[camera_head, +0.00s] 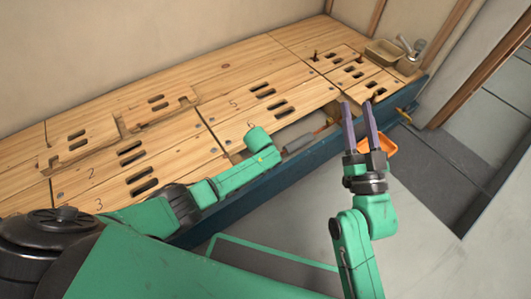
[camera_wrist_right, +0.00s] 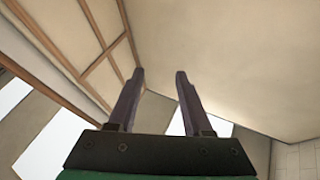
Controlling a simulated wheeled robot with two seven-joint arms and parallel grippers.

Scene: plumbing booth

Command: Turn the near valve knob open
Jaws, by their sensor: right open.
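My right gripper (camera_head: 359,104) is open and empty, its two dark fingers pointing up in front of the bench's right end. In the right wrist view the open fingers (camera_wrist_right: 160,74) have only wall and beams beyond them. A small dark reddish knob (camera_head: 378,94) stands on the wooden panel just right of the fingertips and looks apart from them. Two similar upright knobs (camera_head: 316,55) (camera_head: 359,59) stand farther back. I cannot tell which way any knob is turned. My left arm reaches in from the left along the bench front; its gripper fingers do not show.
The slotted wooden bench (camera_head: 225,85) has a dark blue front edge. An open gap in it shows a grey cylinder (camera_head: 299,144). A brass fitting (camera_head: 404,112) sticks out at the right end. An orange object (camera_head: 386,147) is partly behind my right gripper.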

